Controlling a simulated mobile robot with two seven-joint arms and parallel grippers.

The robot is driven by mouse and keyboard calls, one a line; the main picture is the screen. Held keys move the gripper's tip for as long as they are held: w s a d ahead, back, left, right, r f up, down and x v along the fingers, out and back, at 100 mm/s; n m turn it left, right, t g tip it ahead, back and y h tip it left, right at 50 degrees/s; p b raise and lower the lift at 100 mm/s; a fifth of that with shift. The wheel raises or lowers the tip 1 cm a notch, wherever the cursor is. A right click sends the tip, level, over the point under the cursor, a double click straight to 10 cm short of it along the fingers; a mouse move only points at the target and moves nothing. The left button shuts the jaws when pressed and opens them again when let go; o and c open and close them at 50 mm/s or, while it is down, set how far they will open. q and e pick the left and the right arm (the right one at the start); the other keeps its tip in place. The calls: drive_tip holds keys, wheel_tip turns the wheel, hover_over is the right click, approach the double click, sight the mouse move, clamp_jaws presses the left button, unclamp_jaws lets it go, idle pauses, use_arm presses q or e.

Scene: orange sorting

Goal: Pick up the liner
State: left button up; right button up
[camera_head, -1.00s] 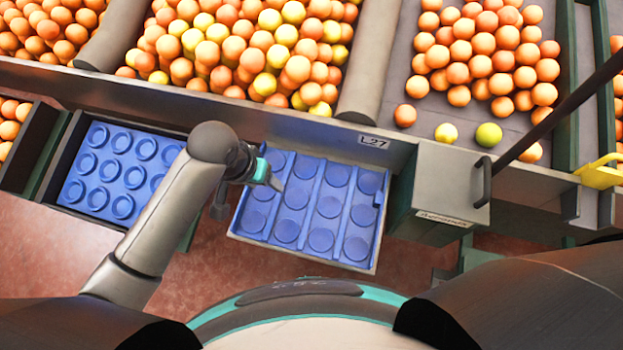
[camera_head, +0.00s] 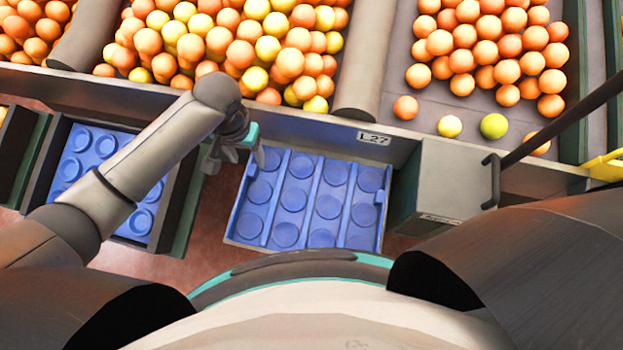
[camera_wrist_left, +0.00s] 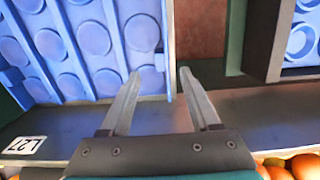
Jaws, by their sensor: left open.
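A blue liner (camera_head: 308,205) with rows of round recesses lies in a shallow metal-edged tray at the centre of the head view. It also shows at the upper left of the left wrist view (camera_wrist_left: 90,37). My left gripper (camera_head: 238,160) is open and empty at the liner's upper left corner. In the left wrist view the open fingers (camera_wrist_left: 159,75) straddle the line of the tray's side edge, one on the liner side, one over the gap outside. I cannot tell their height or whether they touch. My right gripper is out of view.
Another blue liner (camera_head: 85,155) with raised rings lies in a crate at the left, partly behind my left arm. A metal ledge with an L27 label (camera_head: 374,138) runs behind the tray. Oranges (camera_head: 230,40) fill the bins beyond. A grey box (camera_head: 440,180) stands right of the tray.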

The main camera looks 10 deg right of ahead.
sight(251, 171)
use_arm(q)
drive_tip(key=shift+f, duration=0.6)
drive_tip(key=f+b, duration=0.1)
drive_tip(key=f, duration=0.1)
drive_tip(key=f+b, duration=0.1)
drive_tip(key=f, duration=0.2)
drive_tip(key=shift+s+a, duration=0.1)
drive_tip(key=shift+a, duration=0.1)
drive_tip(key=shift+c, duration=0.2)
drive_tip(key=shift+r, duration=0.1)
clamp_jaws()
